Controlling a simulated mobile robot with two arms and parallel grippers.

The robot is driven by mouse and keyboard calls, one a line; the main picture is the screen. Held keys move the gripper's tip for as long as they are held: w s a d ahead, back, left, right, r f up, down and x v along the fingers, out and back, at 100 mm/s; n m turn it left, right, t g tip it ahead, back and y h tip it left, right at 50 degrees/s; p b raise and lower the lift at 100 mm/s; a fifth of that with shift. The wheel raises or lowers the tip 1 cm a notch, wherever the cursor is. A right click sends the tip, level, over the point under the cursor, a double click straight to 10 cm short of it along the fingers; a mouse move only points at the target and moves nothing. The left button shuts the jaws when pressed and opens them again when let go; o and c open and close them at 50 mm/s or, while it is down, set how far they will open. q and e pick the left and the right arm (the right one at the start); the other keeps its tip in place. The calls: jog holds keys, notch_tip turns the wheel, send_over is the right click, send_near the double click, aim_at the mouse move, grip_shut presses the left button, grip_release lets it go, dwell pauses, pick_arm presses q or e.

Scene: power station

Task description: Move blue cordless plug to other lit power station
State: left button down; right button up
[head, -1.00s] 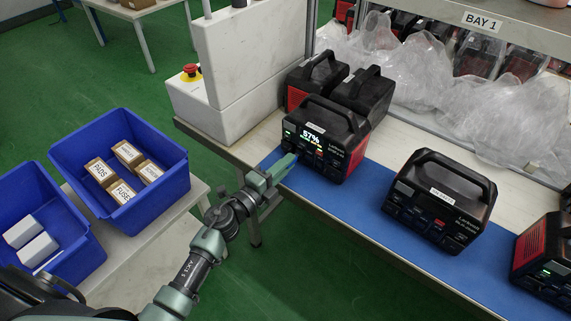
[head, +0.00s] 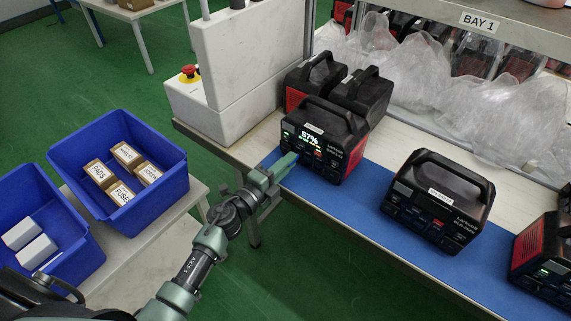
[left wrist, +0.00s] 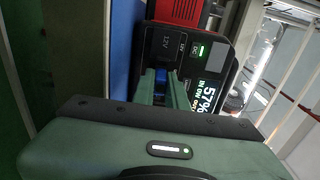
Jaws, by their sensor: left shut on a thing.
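A power station (head: 345,150) with a lit 57% display stands at the far left of the blue mat. My left gripper (head: 291,162) is at its front face, with its fingers shut. In the left wrist view the fingers (left wrist: 163,86) are shut on the blue plug (left wrist: 160,74), which sits against the station's front (left wrist: 180,50) by the 12V and DC labels. The fingers hide most of the plug. A middle station (head: 437,203) shows a dark display. A station at the right edge (head: 545,262) shows a green light and is partly cut off. My right gripper is out of view.
Two more black and red units (head: 362,92) stand behind the lit station. Clear plastic bags (head: 440,90) lie along the back. Blue bins (head: 165,190) with boxes stand at left. The blue mat (head: 370,222) is bare between the stations.

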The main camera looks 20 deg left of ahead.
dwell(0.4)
pick_arm(q)
jog(key=shift+w+d, duration=0.1)
jog(key=shift+w, duration=0.15)
jog(key=c, duration=1.3)
grip_release()
jog(key=shift+c, duration=0.2)
jog(key=v, duration=0.8)
jog(key=shift+b, duration=0.3)
jog(key=shift+w, duration=0.1)
